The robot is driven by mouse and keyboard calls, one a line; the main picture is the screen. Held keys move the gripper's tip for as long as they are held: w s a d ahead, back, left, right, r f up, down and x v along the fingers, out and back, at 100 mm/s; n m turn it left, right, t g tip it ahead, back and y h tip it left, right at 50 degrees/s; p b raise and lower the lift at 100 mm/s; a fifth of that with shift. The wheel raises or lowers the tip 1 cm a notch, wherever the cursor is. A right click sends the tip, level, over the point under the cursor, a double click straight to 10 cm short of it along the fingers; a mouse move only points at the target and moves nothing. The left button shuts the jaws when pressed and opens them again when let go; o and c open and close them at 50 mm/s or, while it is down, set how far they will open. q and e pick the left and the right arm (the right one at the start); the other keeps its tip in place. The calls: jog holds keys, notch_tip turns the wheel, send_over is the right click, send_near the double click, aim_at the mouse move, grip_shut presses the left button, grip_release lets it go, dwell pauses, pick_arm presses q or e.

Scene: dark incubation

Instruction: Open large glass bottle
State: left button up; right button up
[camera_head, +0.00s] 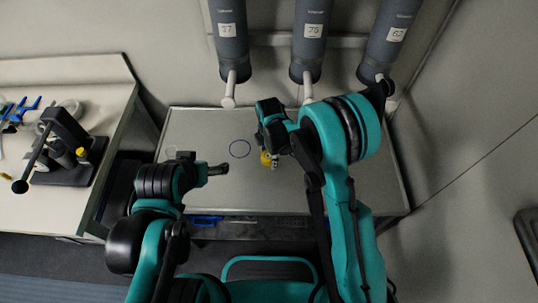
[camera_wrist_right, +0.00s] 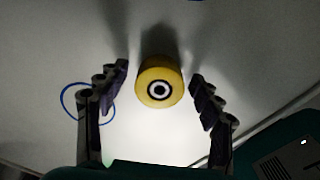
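A yellow round cap (camera_wrist_right: 159,84) with a black-and-white ring mark on top shows in the right wrist view. It lies between the two fingers of my right gripper (camera_wrist_right: 160,98), which are spread apart with a gap on each side. In the head view the same yellow piece (camera_head: 266,158) shows just below my right gripper, over the grey table. The glass body of the bottle cannot be made out. My left gripper (camera_head: 217,169) is left of the yellow piece and apart from it; its fingers are too small and dark to read.
Several grey cylinders (camera_head: 313,40) hang at the back. A side bench (camera_head: 50,205) at left holds a black stand (camera_head: 75,155) and blue items (camera_head: 22,108).

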aim_at(269, 156)
jog(key=shift+r+p, duration=0.4)
jog(key=shift+r, duration=0.15)
notch_tip(269, 156, up, 11)
jog(key=p, duration=0.3)
jog(key=shift+r+p, duration=0.2)
jog(key=shift+p, duration=0.15)
jog(key=shift+f, duration=0.1)
